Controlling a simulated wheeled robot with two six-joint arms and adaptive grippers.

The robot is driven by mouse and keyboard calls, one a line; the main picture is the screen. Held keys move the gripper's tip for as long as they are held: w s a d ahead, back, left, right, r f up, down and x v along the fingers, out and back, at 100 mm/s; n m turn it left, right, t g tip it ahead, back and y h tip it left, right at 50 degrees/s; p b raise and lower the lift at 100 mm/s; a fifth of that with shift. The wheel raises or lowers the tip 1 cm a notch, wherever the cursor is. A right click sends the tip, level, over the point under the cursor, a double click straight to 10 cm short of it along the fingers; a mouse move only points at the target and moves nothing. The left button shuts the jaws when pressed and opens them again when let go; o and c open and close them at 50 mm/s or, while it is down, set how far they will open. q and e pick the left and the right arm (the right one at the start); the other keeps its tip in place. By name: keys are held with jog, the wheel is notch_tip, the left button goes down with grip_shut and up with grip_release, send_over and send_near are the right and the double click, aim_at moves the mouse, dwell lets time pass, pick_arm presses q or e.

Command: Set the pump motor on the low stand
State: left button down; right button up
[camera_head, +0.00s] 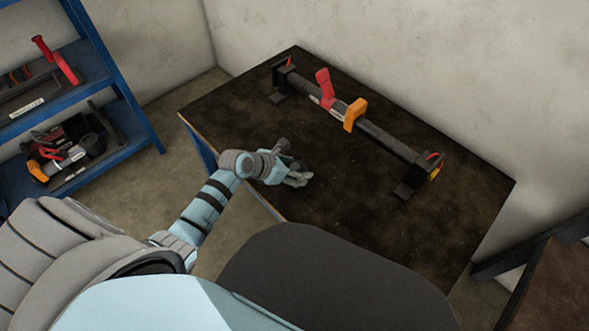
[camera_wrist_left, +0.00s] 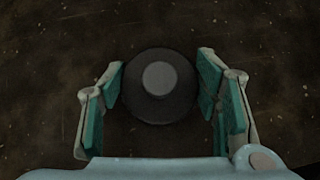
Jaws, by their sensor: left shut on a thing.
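The pump motor (camera_wrist_left: 158,86) is a dark round body with a lighter grey disc at its centre, seen end-on in the left wrist view. My left gripper (camera_wrist_left: 160,88) is shut on it, with green-padded fingers on both sides. In the head view my left gripper (camera_head: 292,167) is over the near left part of the dark table, and the motor cannot be made out clearly there. How high it is above the table cannot be told. I cannot pick out the low stand for certain. My right gripper is not in view.
A long dark tube (camera_head: 375,135) with red and orange clamps lies across the back of the table (camera_head: 350,220) on black end supports. A blue shelf (camera_head: 135,120) with tools stands at the left. The table's front middle is bare. Walls close off the back.

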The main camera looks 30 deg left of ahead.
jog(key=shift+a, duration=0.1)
pick_arm(q)
jog(key=c, duration=0.6)
grip_release()
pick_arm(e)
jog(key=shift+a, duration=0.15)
pick_arm(q)
jog(key=shift+o, duration=0.2)
jog(key=shift+r, duration=0.1)
jog(key=p+v, duration=0.5)
jog(key=v, duration=0.7)
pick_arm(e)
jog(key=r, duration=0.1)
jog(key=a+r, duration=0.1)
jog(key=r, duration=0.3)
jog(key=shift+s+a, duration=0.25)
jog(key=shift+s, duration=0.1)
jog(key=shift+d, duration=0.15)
